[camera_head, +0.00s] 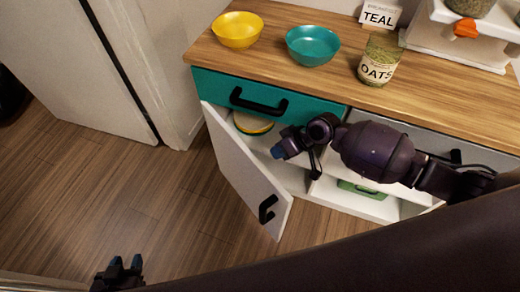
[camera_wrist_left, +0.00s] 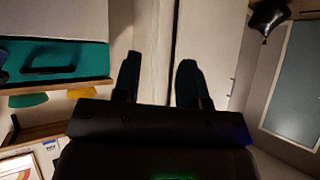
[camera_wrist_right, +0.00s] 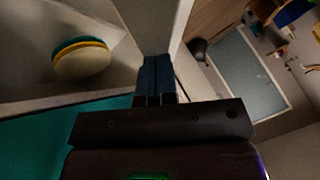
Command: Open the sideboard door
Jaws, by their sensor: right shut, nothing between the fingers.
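The sideboard (camera_head: 340,110) has a wooden top, a teal drawer (camera_head: 222,90) with a black handle, and a white door (camera_head: 245,170) below it. The door is swung well open to the left, with its black handle (camera_head: 267,209) near the free edge. My right gripper (camera_head: 279,151) is shut and empty at the cabinet opening, to the right of the door panel. In the right wrist view its fingers (camera_wrist_right: 155,75) are together beside a pale panel edge. My left gripper (camera_head: 122,265) is low at the left, away from the sideboard; its fingers (camera_wrist_left: 157,80) are apart and empty.
Inside, stacked plates (camera_head: 252,123) sit on a shelf and a green item (camera_head: 362,189) lies lower right. A yellow bowl (camera_head: 238,29), a teal bowl (camera_head: 313,45) and an oats jar (camera_head: 381,59) stand on top. The floor (camera_head: 120,190) at left is clear.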

